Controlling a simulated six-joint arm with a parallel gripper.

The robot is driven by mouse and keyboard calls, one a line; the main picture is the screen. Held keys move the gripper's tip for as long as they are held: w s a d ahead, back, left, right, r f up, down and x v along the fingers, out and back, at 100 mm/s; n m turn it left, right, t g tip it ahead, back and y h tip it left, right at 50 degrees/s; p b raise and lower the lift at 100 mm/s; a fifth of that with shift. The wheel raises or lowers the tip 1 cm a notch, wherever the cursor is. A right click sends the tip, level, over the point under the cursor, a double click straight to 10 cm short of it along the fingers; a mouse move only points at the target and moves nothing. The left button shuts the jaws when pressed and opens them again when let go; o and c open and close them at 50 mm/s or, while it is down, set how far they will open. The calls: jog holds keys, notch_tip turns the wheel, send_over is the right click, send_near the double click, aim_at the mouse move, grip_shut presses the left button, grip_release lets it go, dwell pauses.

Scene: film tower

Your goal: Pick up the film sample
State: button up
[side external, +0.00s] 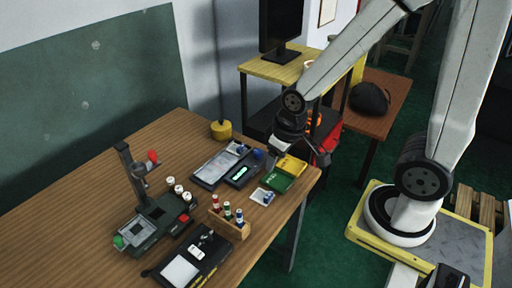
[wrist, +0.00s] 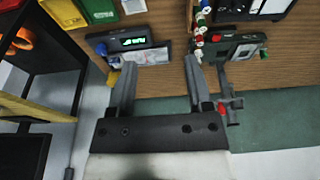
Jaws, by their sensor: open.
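I cannot tell for certain which item is the film sample. A small white card with a blue spot (side external: 263,197) lies flat on the table near its right edge, beside the green tray; it may be the sample. A pale card at the top edge of the wrist view (wrist: 133,5) seems to be the same one. My gripper (side external: 283,148) is above the table's right end, over the area behind the trays. In the wrist view my gripper (wrist: 158,72) has its two fingers apart with nothing between them.
A tower device (side external: 145,215) stands on the table beside several white-capped containers (side external: 178,189). A vial rack (side external: 232,228), a dark case (side external: 190,262), a display box (side external: 242,172), a green tray (side external: 279,181) and a yellow tray (side external: 292,165) lie around it. Left front wood is bare.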

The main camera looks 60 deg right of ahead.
jog(key=shift+w, duration=0.1)
jog(key=m+g, duration=0.3)
jog(key=m, duration=1.4)
send_over(239, 148)
jog(key=f, duration=1.3)
jog(key=shift+a+f, duration=0.3)
jog(key=shift+f, duration=0.05)
jog(key=shift+d+f+m, duration=0.3)
jog(key=shift+d+f, duration=0.05)
jog(key=shift+f, duration=3.9)
grip_shut()
